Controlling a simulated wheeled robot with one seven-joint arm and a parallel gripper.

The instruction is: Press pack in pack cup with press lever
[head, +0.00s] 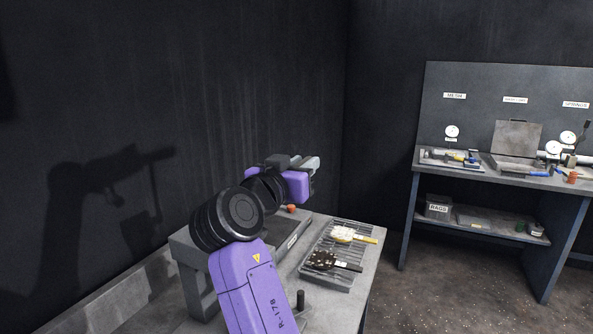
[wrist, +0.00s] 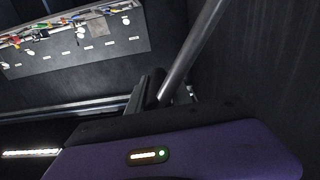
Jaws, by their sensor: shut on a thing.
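My gripper (head: 306,163) is above the back of the near bench, at the end of my purple arm. In the wrist view its dark fingers (wrist: 152,90) are shut around the lower end of a grey metal bar, which appears to be the press lever (wrist: 196,48). The bar slants up and to the right from the fingers. In the head view my arm covers most of the lever and the bench beneath it. I cannot make out the pack or the pack cup in either view.
A wire-rack tray (head: 325,279) on the near bench (head: 365,283) holds two brushes, one pale (head: 343,233) and one dark (head: 323,260). A small orange item (head: 291,208) lies behind my arm. A second workbench (head: 500,172) with tools stands at right, with open floor between. Dark walls are close behind.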

